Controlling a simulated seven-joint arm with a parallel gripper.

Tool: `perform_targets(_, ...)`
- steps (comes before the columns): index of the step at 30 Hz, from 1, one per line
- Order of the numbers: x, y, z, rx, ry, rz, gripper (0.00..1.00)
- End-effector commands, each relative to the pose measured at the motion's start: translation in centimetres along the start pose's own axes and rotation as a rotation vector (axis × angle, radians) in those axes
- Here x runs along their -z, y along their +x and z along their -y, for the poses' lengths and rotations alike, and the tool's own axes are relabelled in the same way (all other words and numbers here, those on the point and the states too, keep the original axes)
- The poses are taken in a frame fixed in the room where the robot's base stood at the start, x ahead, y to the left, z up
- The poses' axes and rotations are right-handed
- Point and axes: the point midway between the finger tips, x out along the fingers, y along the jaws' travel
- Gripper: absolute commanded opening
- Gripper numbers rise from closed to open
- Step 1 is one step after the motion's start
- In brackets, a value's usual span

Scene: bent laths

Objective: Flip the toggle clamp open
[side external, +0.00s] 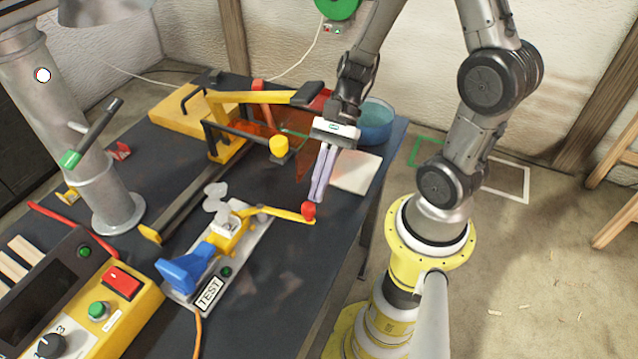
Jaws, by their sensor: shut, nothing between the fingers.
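The toggle clamp (232,240) has a yellow body on a grey plate. Its yellow handle (278,213) reaches out to the right, lying low, and ends in a red knob (309,210). A blue part (187,269) sits at the other end of the plate, near a TEST label. My gripper (317,196) points down with its long pale fingers together and nothing between them. The fingertips are right by the red knob, just above it in the picture. I cannot tell whether they touch it.
A yellow-framed fixture with an orange clear panel (306,157) stands behind the clamp. A blue bowl (375,124) and a pale sheet (357,173) lie near the table's right edge. A yellow control box (134,297) is at lower left, beside a grey column (72,140).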

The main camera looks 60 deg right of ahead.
Motion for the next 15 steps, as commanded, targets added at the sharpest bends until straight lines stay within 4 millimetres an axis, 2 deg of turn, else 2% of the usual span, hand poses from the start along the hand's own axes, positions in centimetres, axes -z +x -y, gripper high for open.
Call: perform_targets(15, -1.3, 1.2, -0.9, -0.002, -0.003, -0.001, 0.00)
